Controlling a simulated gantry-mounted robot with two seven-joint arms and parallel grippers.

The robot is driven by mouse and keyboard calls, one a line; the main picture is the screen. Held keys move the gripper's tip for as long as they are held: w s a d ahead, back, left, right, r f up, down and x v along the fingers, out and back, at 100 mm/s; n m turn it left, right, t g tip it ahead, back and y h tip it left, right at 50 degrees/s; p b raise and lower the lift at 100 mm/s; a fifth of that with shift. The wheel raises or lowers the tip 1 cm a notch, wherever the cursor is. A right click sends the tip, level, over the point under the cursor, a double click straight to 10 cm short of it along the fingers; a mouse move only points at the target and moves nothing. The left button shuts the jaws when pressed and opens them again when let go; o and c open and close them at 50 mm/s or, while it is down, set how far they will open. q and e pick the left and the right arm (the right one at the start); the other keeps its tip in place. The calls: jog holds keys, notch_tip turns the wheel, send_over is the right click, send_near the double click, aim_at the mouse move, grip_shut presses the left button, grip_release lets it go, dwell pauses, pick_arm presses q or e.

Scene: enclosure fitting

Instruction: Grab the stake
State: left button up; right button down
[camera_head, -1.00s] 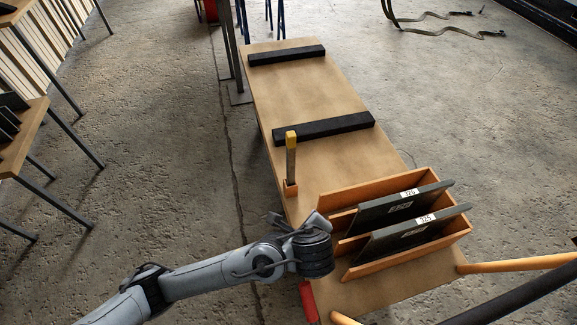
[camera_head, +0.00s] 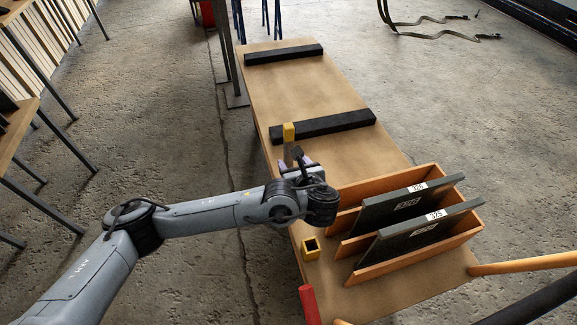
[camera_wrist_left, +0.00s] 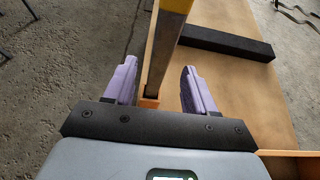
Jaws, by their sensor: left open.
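The stake is an upright post with a yellow top (camera_head: 289,132), near the left edge of the table. Its lower part is hidden behind my left gripper in the head view. In the left wrist view the stake (camera_wrist_left: 166,45) rises between the two purple fingers, its foot in an orange holder (camera_wrist_left: 148,102). My left gripper (camera_head: 292,161) is open at the stake. In the left wrist view a finger of the left gripper (camera_wrist_left: 160,68) stands on each side of it, with gaps. My right gripper is not in view.
An orange rack (camera_head: 352,273) with two dark labelled panels (camera_head: 405,203) stands right of my left gripper. A small yellow square socket (camera_head: 311,251) sits nearer on the table. Two black bars (camera_head: 322,126) lie across the table (camera_head: 305,91). A red object (camera_head: 309,304) is at the near edge.

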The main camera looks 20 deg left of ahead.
aim_at(290, 160)
pick_arm(q)
jog(key=b+x, duration=0.3)
jog(key=x, duration=0.2)
jog(key=shift+s+f, duration=0.1)
jog(key=shift+w+a, duration=0.15)
jog(key=shift+w, duration=0.1)
grip_shut()
